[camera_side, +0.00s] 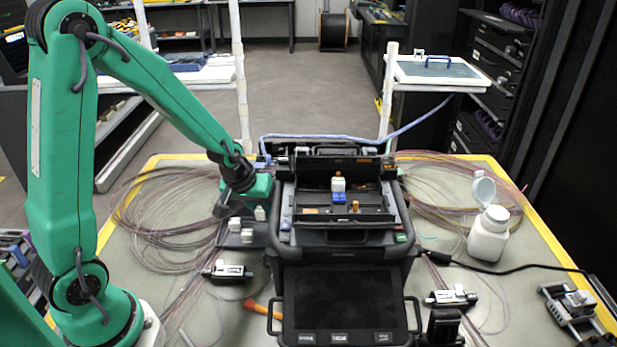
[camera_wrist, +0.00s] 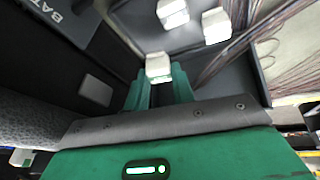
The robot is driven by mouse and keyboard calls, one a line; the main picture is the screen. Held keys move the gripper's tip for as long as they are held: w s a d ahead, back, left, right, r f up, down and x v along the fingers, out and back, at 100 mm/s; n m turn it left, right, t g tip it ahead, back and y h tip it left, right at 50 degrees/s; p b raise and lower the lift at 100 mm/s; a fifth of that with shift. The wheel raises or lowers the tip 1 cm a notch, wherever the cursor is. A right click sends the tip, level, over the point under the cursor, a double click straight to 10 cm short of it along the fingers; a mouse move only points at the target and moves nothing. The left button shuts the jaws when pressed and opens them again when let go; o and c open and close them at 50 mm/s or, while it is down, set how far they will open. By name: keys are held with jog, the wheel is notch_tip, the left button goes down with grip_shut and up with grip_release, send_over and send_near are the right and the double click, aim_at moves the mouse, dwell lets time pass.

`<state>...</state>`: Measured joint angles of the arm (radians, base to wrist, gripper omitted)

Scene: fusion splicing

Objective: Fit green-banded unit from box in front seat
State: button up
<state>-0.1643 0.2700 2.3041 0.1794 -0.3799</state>
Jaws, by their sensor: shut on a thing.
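My gripper (camera_wrist: 158,92) is shut on a small white unit (camera_wrist: 158,66) with a green band at its lower edge. Other white units (camera_side: 235,224) are in the box; two show in the wrist view (camera_wrist: 216,25). In the splicer's open bay (camera_side: 300,199), a white block (camera_side: 338,184) with an orange top sits behind a blue piece (camera_side: 339,198). I cannot tell the front seat clearly.
The black splicer (camera_side: 341,255) stands mid-table, its screen (camera_side: 345,303) facing forward. Fibre coils (camera_side: 165,210) lie left and right. A white bottle (camera_side: 489,234) with an open lid stands right. Small black-and-white tools (camera_side: 228,271) lie on the table. A blue cable (camera_side: 400,132) runs behind.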

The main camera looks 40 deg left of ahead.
aim_at(257, 213)
jog(key=shift+f, duration=0.1)
jog(key=shift+f, duration=1.7)
jog(key=shift+f, duration=0.15)
jog(key=o, duration=1)
jog(key=shift+c, duration=0.2)
jog(key=shift+v, duration=3.85)
